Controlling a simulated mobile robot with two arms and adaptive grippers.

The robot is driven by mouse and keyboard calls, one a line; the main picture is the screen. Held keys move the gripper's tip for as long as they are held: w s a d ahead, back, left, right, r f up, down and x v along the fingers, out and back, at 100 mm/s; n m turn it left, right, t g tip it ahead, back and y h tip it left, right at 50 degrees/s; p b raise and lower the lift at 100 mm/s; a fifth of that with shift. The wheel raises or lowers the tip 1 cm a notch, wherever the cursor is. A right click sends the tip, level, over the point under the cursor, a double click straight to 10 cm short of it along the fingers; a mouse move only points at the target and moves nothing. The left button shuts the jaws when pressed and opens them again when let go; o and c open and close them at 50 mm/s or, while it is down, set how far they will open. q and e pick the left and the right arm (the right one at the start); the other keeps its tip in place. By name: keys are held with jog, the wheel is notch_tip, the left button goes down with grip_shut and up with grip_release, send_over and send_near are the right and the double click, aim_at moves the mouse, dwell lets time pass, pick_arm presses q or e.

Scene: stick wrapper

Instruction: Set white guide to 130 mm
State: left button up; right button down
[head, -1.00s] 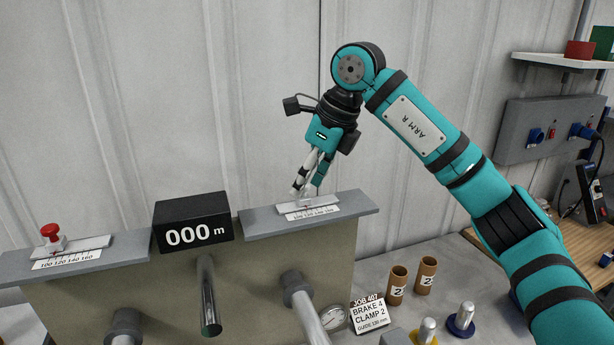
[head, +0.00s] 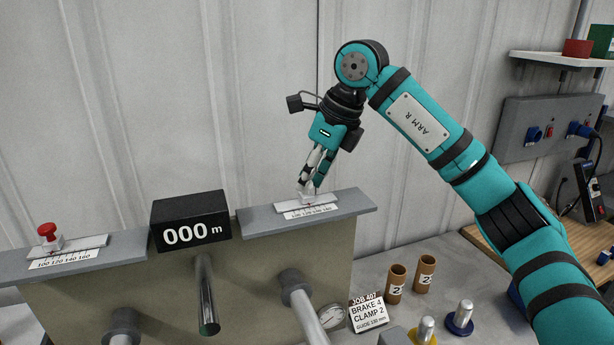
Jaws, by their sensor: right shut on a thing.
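The white guide (head: 308,198) sits on the right-hand scale plate (head: 330,208) on top of the grey machine. The plate is printed with numbers, partly too small to read. My right gripper (head: 310,186) reaches down from above and is shut on the white guide's knob. The fingers hide part of the knob, and I cannot read the guide's exact setting. A second guide with a red knob (head: 47,231) stands on the left-hand scale plate (head: 85,245), marked 100 to 160. My left gripper is not in view.
A black display (head: 190,221) reading 000 m stands between the two scales. Metal bars stick out below it. Two brown tubes (head: 396,284) and metal-topped pegs (head: 460,318) stand on the bench at the right.

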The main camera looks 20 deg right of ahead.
jog(key=c, duration=1.1)
grip_release()
jog(key=shift+r, duration=0.1)
jog(key=v, duration=1.2)
